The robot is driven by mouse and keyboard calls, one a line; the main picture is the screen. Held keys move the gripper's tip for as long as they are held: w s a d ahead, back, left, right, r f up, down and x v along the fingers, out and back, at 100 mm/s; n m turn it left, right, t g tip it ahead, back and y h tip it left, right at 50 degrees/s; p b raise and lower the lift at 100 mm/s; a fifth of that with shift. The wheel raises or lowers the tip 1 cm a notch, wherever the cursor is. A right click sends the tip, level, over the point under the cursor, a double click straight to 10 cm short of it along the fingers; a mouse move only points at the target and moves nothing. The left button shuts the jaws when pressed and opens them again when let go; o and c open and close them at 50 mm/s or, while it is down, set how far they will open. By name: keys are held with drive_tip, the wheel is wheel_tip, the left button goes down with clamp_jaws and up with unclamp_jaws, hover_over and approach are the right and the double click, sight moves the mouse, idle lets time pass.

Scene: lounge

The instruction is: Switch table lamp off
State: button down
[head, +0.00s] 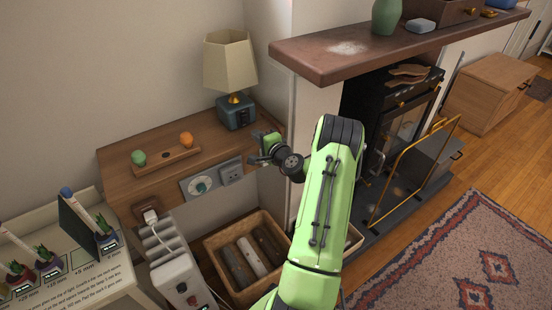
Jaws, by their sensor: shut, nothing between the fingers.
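The table lamp (232,75) stands upright near the right end of a wooden shelf against the wall. It has a pale faceted shade, a short brass neck and a blue-grey box base (236,112) with a dark panel on its front. I cannot tell clearly whether the lamp is lit. My gripper (258,158) is shut and empty. It is at the shelf's front right edge, below and slightly right of the lamp base, apart from it. My green arm reaches in from the lower right. The fingertips are small and partly hidden by the wrist.
The wooden shelf (120,167) holds a small rack with a green and an orange knob (186,139). A dial plate (200,184) and socket are on its front. A mantel (330,45) juts out to the right. A log crate (215,243) stands below; the rug is clear.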

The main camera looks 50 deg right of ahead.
drive_tip(key=s+a+f, duration=0.1)
drive_tip(key=s+a, duration=0.1)
drive_tip(key=s, duration=0.5)
drive_tip(key=shift+s+f, duration=0.25)
drive_tip(key=shift+s, duration=0.1)
drive_tip(key=shift+a, duration=0.15)
